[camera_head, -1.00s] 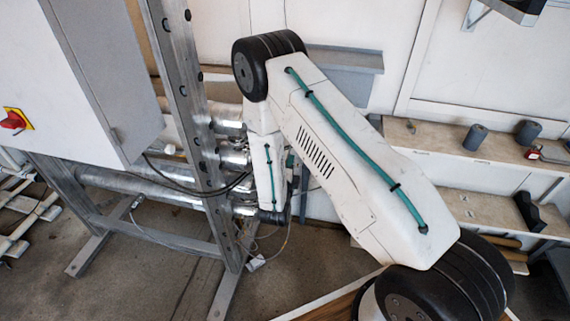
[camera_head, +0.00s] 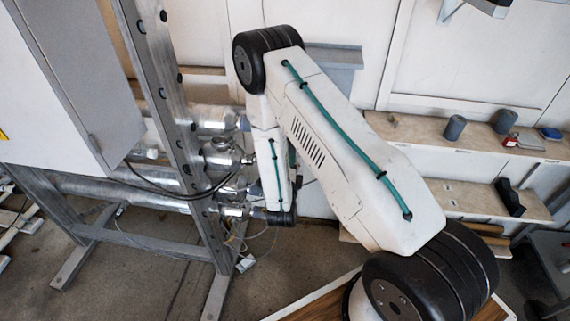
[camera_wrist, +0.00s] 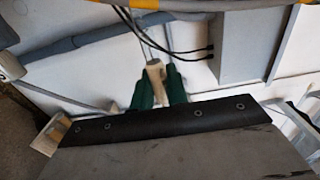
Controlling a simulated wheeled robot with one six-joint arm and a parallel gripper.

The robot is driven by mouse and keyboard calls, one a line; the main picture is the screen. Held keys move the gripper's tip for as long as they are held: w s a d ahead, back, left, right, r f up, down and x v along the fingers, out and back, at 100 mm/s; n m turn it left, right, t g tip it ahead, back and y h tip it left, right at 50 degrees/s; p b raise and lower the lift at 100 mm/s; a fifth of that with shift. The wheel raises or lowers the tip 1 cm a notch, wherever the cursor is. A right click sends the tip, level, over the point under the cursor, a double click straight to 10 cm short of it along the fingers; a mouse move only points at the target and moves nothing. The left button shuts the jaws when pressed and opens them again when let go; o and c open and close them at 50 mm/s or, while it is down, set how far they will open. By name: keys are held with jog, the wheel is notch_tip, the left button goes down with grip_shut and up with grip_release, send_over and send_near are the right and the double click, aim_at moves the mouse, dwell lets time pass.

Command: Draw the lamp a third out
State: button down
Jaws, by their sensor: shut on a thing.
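In the wrist view, my gripper (camera_wrist: 157,88) has two dark green fingers closed on a pale, beige end piece, seemingly the end of the lamp (camera_wrist: 153,70). Thin dark wires run up from this piece. The rest of the lamp is not clear to see. In the head view, the steel reactor tubes (camera_head: 88,187) lie one above another across the metal frame, their ends pointing right. My forearm and wrist hang just right of these ends, and my gripper is hidden or too small to make out there.
A metal upright (camera_head: 172,120) and a grey cabinet (camera_head: 62,75) stand left of my arm. Loose cables (camera_head: 200,194) droop around the tube ends. A wooden shelf (camera_head: 415,128) with small items is on the right. Open floor shows below the tubes.

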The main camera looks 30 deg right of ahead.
jog(key=shift+s+d, duration=0.15)
jog(key=shift+d, duration=0.1)
jog(key=shift+s+d, duration=0.9)
jog(key=shift+d, duration=0.3)
jog(key=shift+s+d, duration=0.85)
jog(key=shift+d, duration=0.3)
jog(key=s+d, duration=0.3)
jog(key=d, duration=0.2)
jog(key=shift+s, duration=0.25)
jog(key=s+d, duration=0.2)
jog(key=d, duration=0.1)
jog(key=shift+s+r, duration=0.1)
jog(key=shift+s, duration=0.1)
